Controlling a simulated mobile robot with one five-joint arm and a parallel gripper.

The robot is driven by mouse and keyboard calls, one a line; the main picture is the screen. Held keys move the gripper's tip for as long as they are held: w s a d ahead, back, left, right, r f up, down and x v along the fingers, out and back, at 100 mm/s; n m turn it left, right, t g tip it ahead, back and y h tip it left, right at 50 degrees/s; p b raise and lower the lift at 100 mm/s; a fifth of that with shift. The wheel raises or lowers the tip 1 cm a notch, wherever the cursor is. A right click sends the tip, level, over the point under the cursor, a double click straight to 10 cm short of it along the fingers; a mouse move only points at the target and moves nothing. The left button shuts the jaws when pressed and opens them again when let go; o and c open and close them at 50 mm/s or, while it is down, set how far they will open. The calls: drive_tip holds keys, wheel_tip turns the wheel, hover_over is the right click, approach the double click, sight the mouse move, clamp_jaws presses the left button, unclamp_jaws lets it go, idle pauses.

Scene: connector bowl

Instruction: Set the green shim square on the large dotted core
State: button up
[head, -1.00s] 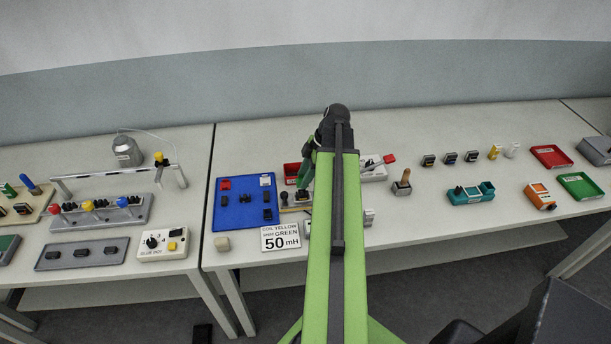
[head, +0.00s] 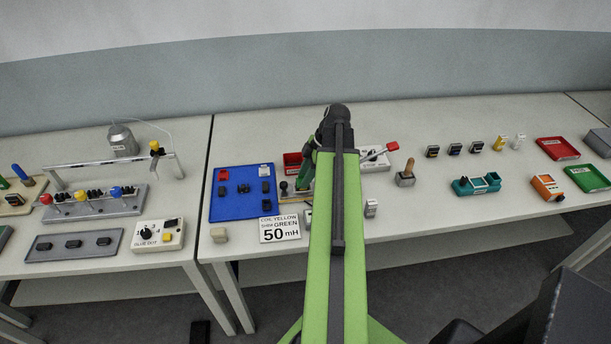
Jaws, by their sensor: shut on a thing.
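My gripper (head: 304,182) reaches down at the right of the blue mat, above a small pale fixture with a dark knob (head: 284,188). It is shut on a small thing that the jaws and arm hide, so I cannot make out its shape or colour. I cannot pick out the green shim. Several small dark parts, one of them a black block (head: 243,188), lie on the blue mat (head: 232,208). They are too small to show dots, so I cannot tell which is the large dotted core. A card (head: 280,229) reads coil yellow, shim green, 50 mH.
A red bin (head: 292,160) stands behind my gripper. A white device with a red-tipped lever (head: 391,147) and a wooden-handled tool (head: 407,173) stand to the right. A pale block (head: 219,235) sits near the front edge.

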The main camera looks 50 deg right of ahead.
drive_tip(key=o, duration=1.4)
drive_tip(key=p+v, duration=1.6)
drive_tip(key=v, duration=0.1)
drive_tip(key=shift+d+r, duration=0.1)
drive_tip(key=shift+r, duration=0.1)
